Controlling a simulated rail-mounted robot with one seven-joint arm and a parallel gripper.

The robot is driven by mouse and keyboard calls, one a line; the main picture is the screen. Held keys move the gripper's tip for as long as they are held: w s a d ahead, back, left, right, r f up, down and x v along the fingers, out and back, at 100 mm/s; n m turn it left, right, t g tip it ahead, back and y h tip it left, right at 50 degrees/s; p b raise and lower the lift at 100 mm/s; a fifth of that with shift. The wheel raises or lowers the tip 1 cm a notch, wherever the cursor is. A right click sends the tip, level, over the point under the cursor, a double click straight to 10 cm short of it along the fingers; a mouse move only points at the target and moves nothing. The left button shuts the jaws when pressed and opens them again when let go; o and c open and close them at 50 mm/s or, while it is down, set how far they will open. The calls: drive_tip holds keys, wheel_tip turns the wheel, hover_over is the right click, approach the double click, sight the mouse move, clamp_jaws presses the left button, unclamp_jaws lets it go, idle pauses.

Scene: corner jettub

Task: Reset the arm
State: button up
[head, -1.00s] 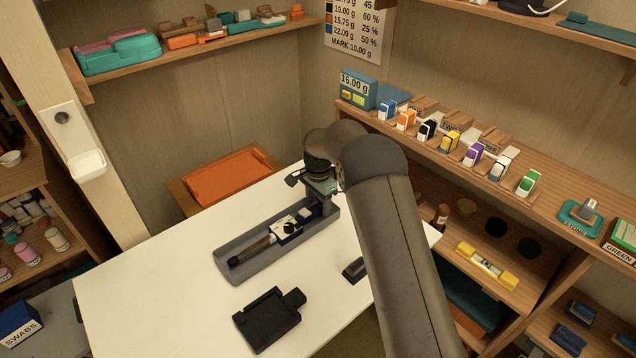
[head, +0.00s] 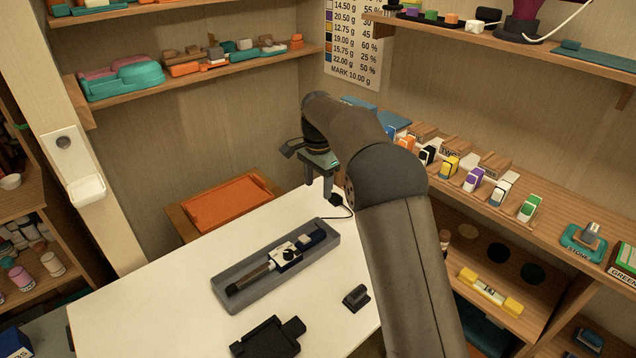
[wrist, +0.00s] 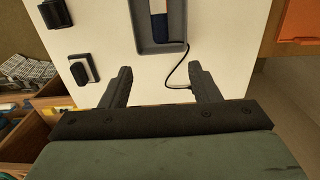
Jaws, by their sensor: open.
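My gripper (head: 319,182) is raised above the far end of the white table (head: 150,280) in the head view. Its fingers point down and hold nothing. In the wrist view my gripper (wrist: 160,85) shows two dark fingers spread wide apart, with bare table and a black cable between them. The grey tray (head: 233,303) lies on the table below and nearer than the gripper. A tool with a dark handle and a white and blue body (head: 287,254) lies in the tray. The tray's end also shows in the wrist view (wrist: 160,48).
A black holder (head: 268,338) and a small black block (head: 355,298) lie on the table. An orange tray (head: 228,203) stands beyond the table. A shelf with several coloured blocks (head: 450,166) runs along the right wall, close to my arm. The table's left part is clear.

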drive_tip(key=s+d+r+n, duration=0.2)
drive_tip(key=s+d+r, duration=0.45)
drive_tip(key=s, duration=0.25)
drive_tip(key=s+d+f+n, duration=0.1)
drive_tip(key=s+d+n, duration=0.1)
drive_tip(key=s, duration=0.8)
drive_tip(key=s+d+f+n+p, duration=0.1)
drive_tip(key=s+d, duration=0.4)
drive_tip(key=s, duration=0.6)
drive_tip(key=s+d+f+n, duration=0.2)
drive_tip(key=s+d+n, duration=0.2)
drive_tip(key=s, duration=0.6)
drive_tip(key=shift+s+d+f+n+p, duration=0.15)
drive_tip(key=shift+s+d+n+p, duration=0.05)
drive_tip(key=shift+n+p, duration=0.15)
